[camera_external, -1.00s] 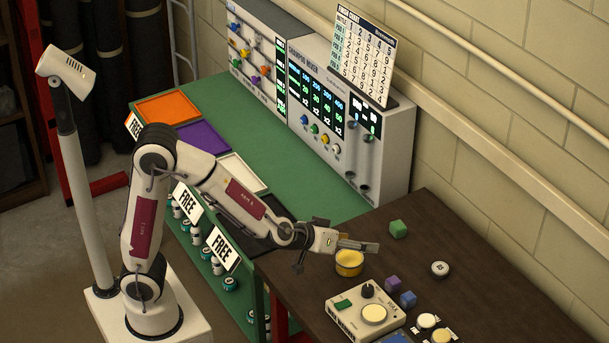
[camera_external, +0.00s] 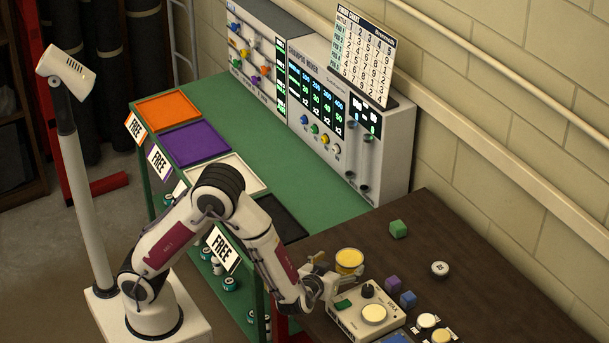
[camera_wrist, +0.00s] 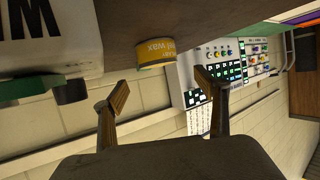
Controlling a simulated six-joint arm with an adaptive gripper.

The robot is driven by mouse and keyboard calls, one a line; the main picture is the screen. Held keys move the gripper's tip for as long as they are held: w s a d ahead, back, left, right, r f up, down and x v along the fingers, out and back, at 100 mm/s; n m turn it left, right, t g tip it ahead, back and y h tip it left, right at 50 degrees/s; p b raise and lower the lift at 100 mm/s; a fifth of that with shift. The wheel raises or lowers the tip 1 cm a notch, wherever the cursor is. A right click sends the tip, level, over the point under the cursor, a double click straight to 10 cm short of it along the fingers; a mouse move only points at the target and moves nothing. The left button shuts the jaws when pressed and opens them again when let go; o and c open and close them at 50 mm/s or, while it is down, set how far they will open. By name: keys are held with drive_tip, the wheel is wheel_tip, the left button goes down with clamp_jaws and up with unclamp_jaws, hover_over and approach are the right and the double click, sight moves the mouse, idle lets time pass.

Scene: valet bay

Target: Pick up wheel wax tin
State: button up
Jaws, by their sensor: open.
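The wheel wax tin (camera_external: 349,262) is a short round yellow tin standing on the dark brown table, beside the cream device.
A cream device (camera_external: 366,312) with a dark knob and round pad stands close to my gripper. A green cube (camera_external: 398,229), a purple cube (camera_external: 392,283), a blue cube (camera_external: 408,299) and a white round item (camera_external: 440,269) are on the table. A green bench (camera_external: 300,190) adjoins it.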

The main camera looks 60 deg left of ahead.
sight(351, 262)
drive_tip(key=shift+w+a, duration=0.1)
drive_tip(key=shift+w, duration=0.05)
drive_tip(key=shift+x, duration=1.1)
drive_tip(key=shift+w+f, duration=0.1)
drive_tip(key=shift+f, duration=0.05)
drive_tip(key=shift+f+x, duration=0.15)
drive_tip(key=shift+x, duration=0.75)
drive_tip(key=shift+f+x, duration=0.15)
drive_tip(key=shift+x, duration=0.7)
drive_tip(key=shift+w+a+f, duration=0.3)
drive_tip(key=shift+w, duration=0.25)
drive_tip(key=c, duration=1.4)
